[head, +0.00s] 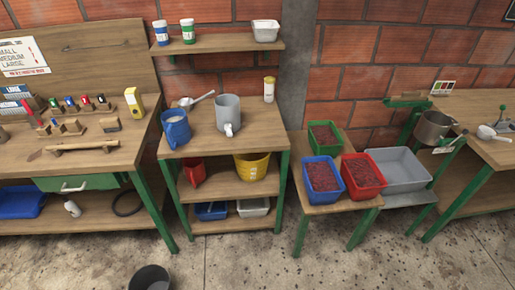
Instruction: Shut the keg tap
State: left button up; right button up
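A grey cylindrical container (226,108), which looks like the keg, stands upright on the top of the wooden shelf table (200,146). A small pale tap (229,130) sticks out low on its front, facing me. The tap is too small to tell whether it is open or shut. Neither of my grippers is in view.
A blue jug (175,130) stands left of the keg, with a white scoop (196,99) behind it. A yellow-lidded container (269,89) stands at the back right. An upper shelf (218,44) overhangs the back. A dark bucket (150,279) stands on the floor in front.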

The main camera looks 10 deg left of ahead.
aim_at(227, 127)
jog(key=z, duration=0.65)
jog(key=i, duration=0.85)
jog(key=u, duration=0.1)
